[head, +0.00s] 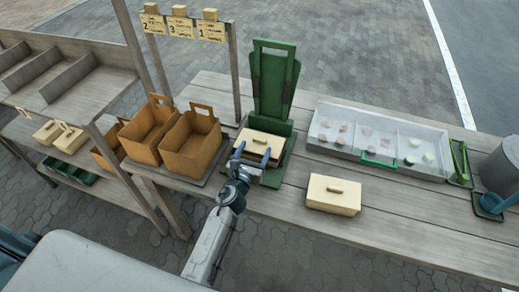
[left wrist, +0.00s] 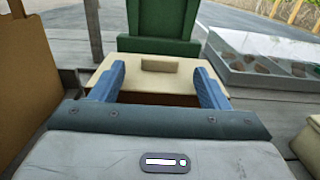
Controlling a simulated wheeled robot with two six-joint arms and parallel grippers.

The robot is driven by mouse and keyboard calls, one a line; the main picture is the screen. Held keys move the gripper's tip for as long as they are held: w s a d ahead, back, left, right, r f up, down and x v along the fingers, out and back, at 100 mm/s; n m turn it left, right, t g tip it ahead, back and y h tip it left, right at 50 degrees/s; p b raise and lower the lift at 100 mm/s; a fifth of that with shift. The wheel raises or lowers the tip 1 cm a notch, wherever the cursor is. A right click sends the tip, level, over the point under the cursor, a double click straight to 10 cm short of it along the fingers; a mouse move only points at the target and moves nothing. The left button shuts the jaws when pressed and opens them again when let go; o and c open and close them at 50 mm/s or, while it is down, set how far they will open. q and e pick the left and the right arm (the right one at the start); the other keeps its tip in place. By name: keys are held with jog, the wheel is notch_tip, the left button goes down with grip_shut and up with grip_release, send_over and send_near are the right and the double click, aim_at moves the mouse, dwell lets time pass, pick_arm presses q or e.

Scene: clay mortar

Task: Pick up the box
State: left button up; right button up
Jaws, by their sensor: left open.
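A pale cream box (head: 261,144) with a raised handle on top sits on the base of the green stand (head: 274,85). My left gripper (head: 252,158) is open, with its two blue fingers at the near edge of this box. In the left wrist view the fingers (left wrist: 158,85) are spread apart, and the box's pale top (left wrist: 190,82) shows between and beyond them, with its handle ahead. Whether the fingers touch the box cannot be told. A second cream box (head: 333,196) lies on the table to the right. My right gripper is not in view.
Brown carriers (head: 190,143) stand left of the green stand. A clear-lidded tray (head: 376,138) with small round items lies to the right, beside a green holder (head: 460,162) and a grey pot (head: 505,165). The table (head: 420,225) is clear at front right. Shelves (head: 70,90) stand at left.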

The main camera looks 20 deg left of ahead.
aim_at(259, 141)
pick_arm(q)
jog(key=w, duration=0.5)
jog(key=shift+w+d+f+b, duration=0.1)
jog(key=shift+b, duration=0.25)
jog(key=shift+w, duration=0.25)
jog(key=shift+s, duration=0.1)
jog(key=c, duration=1.3)
jog(key=shift+c, duration=0.4)
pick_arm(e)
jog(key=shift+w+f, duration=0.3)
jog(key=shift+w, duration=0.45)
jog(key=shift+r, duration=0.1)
